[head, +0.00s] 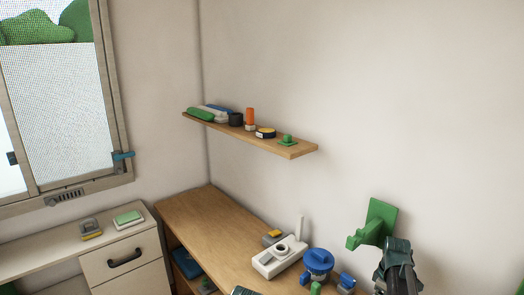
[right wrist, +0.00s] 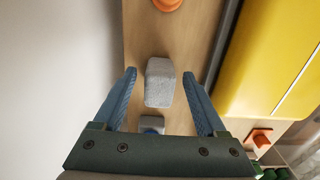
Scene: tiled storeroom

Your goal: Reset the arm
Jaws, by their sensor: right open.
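My right gripper (right wrist: 159,75) is open in the right wrist view, its two blue fingers spread wide over a wooden surface (right wrist: 146,38). A grey block (right wrist: 159,85) shows between the fingers, and neither finger appears to touch it. A smaller blue and grey piece (right wrist: 151,124) shows behind it, partly hidden by the gripper's body. In the head view a dark part of my right arm (head: 398,268) rises at the lower right, in front of a green bracket-like piece (head: 380,220) at the wall.
A wall shelf (head: 298,150) holds several small items. Below it, a wooden counter (head: 205,215) bears a white device (head: 276,262) and a blue-topped object (head: 318,260). A drawer cabinet (head: 125,262) stands left. A large yellow body (right wrist: 268,55) borders the wrist view's right side.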

